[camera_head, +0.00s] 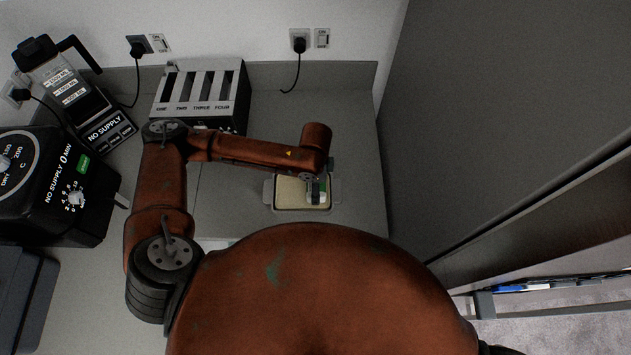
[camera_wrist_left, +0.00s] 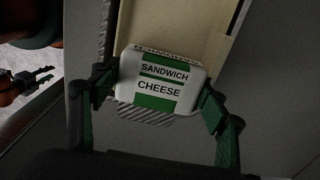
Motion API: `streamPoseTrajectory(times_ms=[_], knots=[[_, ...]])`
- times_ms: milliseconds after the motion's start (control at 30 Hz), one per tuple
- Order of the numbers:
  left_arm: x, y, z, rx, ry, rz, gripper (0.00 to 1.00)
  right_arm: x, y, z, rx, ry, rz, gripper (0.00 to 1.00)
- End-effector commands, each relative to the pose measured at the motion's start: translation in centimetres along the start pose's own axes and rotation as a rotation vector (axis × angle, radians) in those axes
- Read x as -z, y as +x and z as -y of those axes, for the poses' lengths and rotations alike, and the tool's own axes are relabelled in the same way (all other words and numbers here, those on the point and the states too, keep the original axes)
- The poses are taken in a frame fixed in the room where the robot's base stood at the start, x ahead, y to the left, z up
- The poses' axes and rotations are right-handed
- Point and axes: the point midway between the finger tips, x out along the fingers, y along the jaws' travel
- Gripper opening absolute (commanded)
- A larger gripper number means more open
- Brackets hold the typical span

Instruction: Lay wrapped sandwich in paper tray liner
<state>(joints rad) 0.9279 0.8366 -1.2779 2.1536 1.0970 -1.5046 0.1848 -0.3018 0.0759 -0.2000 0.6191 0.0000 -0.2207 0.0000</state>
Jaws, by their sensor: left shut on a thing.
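The wrapped sandwich (camera_wrist_left: 160,85), a white and green pack labelled "SANDWICH CHEESE", is between the fingers of my left gripper (camera_wrist_left: 158,108), which is shut on its two sides. In the head view the left gripper (camera_head: 318,188) and the sandwich (camera_head: 323,197) are over the right part of the tray. The paper tray liner (camera_head: 290,193) is a beige sheet inside a grey-rimmed tray; it also shows beyond the sandwich in the left wrist view (camera_wrist_left: 172,22). I cannot tell whether the sandwich touches the liner. My right gripper (camera_wrist_left: 48,77) appears open and empty, off to the side.
A four-slot toaster (camera_head: 203,90) stands behind my left arm. A blender (camera_head: 75,90) and a black appliance with dials (camera_head: 55,185) are at the left. A tall grey fridge side (camera_head: 470,110) bounds the counter at the right. Counter around the tray (camera_head: 355,150) is clear.

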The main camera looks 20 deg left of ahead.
Motion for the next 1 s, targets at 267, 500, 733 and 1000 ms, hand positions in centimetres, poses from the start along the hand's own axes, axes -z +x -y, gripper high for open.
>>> streamPoseTrajectory(times_ms=[267,500,733,1000], knots=[[0.03,0.34,0.04,0.001,0.000,-0.001,0.42,0.08,-0.05,-0.42,-0.004,-0.002,-0.001,0.28],[0.02,0.33,0.03,0.000,-0.001,-0.001,0.81,0.17,-0.05,-0.66,-0.007,-0.003,-0.003,0.28],[0.01,0.34,0.03,0.000,-0.001,-0.001,0.89,0.20,-0.05,-0.65,-0.007,-0.003,-0.003,0.28],[0.02,-0.32,0.08,0.002,-0.001,-0.001,0.89,0.32,-0.01,-0.39,-0.004,-0.003,-0.004,0.28]])
